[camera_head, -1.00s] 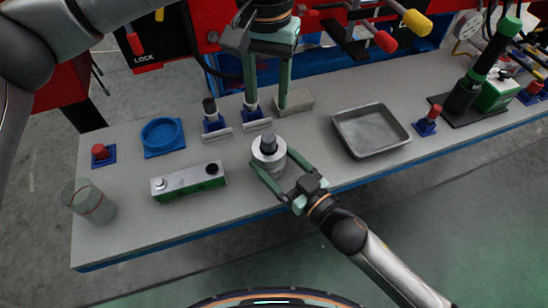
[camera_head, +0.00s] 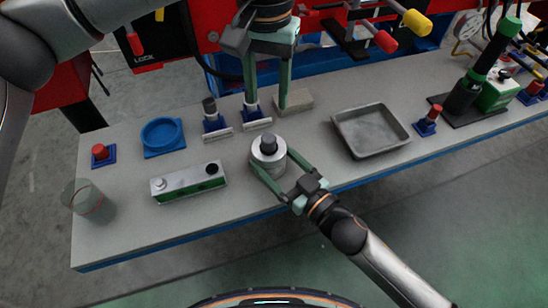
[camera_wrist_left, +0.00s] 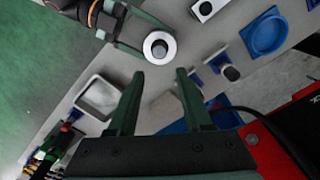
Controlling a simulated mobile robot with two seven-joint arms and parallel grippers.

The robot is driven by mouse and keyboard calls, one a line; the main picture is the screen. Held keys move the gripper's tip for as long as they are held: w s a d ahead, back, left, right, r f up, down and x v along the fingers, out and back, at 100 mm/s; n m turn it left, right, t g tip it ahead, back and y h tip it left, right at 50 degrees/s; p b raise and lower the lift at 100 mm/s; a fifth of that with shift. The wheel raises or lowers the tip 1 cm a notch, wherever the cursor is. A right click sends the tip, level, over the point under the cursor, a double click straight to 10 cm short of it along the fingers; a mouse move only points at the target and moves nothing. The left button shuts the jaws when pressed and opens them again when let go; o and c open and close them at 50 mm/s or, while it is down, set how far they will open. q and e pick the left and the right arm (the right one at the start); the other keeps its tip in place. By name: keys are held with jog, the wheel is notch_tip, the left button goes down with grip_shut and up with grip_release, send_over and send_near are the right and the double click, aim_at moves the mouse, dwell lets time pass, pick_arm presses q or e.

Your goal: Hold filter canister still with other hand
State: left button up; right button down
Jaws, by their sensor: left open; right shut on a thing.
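The filter canister (camera_head: 268,158) is a silver cylinder with a dark grey knob on top. It stands upright on the grey bench near its front edge. My right gripper (camera_head: 270,176) is shut on it, with its green fingers along the canister's sides. My left gripper (camera_head: 268,108) points down at the back of the bench, behind the canister and apart from it. It is open, with nothing between its fingers. In the left wrist view the canister (camera_wrist_left: 159,47) shows beyond the left gripper's open fingers (camera_wrist_left: 158,75), with the right gripper (camera_wrist_left: 120,35) around it.
A metal tray (camera_head: 338,122) lies right of the canister. A green and silver block (camera_head: 188,184), blue round dish (camera_head: 162,151) and clear cup (camera_head: 98,207) are left. Blue stands (camera_head: 214,125) and a grey block (camera_head: 297,103) are near the left gripper. Red-framed machinery is behind.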

aim_at(269, 138)
pick_arm(q)
jog(key=shift+o, duration=0.2)
jog(key=shift+o, duration=0.4)
jog(key=shift+f, duration=0.2)
jog(key=shift+s+d+f+n, duration=0.1)
jog(key=shift+s+f+n, duration=0.05)
jog(key=shift+f+n, duration=0.35)
jog(key=shift+s+f+n, duration=0.15)
jog(key=shift+f+n, duration=0.25)
jog(key=shift+f, duration=0.2)
jog(key=shift+w+f, duration=0.15)
jog(key=shift+f, duration=4.15)
grip_shut()
